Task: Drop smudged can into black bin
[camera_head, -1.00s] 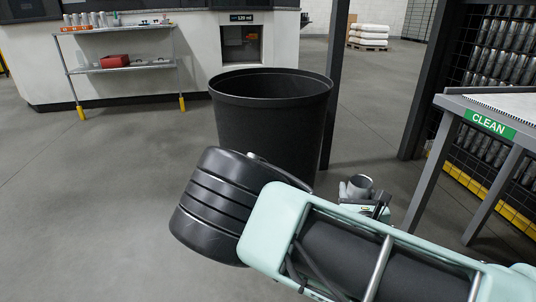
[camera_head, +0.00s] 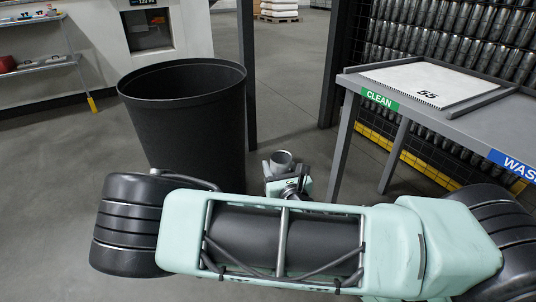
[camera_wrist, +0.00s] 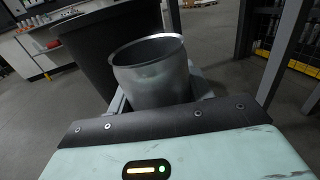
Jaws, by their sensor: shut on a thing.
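The black bin (camera_head: 190,125) stands on the floor left of centre in the head view, open at the top. It also shows behind the can at the upper left of the wrist view (camera_wrist: 95,50). A grey metal can (camera_wrist: 152,75) is held upright, open end up, in my gripper (camera_head: 283,170). In the head view the can (camera_head: 282,158) is small, to the right of the bin and apart from it, lower than the bin's rim in the picture. Smudges on the can cannot be made out clearly. The fingertips are mostly hidden by the can.
A grey table (camera_head: 450,118) with a CLEAN label, a blue label and a white board (camera_head: 430,80) is at right. A dark post (camera_head: 247,75) stands behind the bin. Racks of cans (camera_head: 455,45) line the back right. A shelf (camera_head: 35,65) is at far left.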

